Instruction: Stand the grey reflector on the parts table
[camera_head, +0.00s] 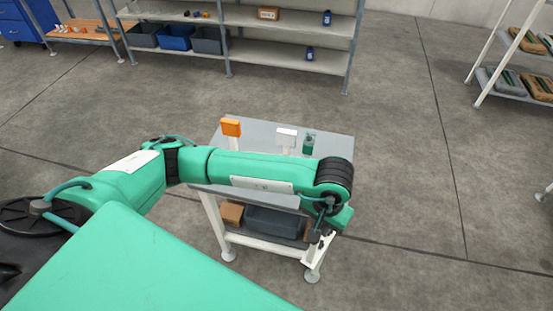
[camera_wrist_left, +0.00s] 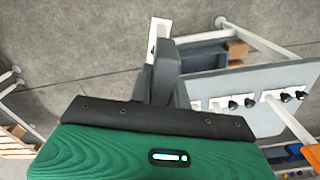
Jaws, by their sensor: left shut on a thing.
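My left gripper (camera_head: 322,234) hangs off the front right corner of the parts table (camera_head: 235,134), below its top. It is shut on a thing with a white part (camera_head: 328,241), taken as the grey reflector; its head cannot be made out. In the left wrist view a dark finger (camera_wrist_left: 163,75) stands beside the white piece (camera_wrist_left: 157,32). On the table top stand an orange reflector (camera_head: 231,127) on a white post and a pale whitish reflector (camera_head: 286,136). A green item (camera_head: 308,144) stands right of them. My arm hides the table's front. My right gripper is out of view.
Under the table top, the lower shelf holds a grey bin (camera_head: 270,222) and a cardboard box (camera_head: 232,212). A shelf rack (camera_head: 260,50) stands behind, with clear floor between.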

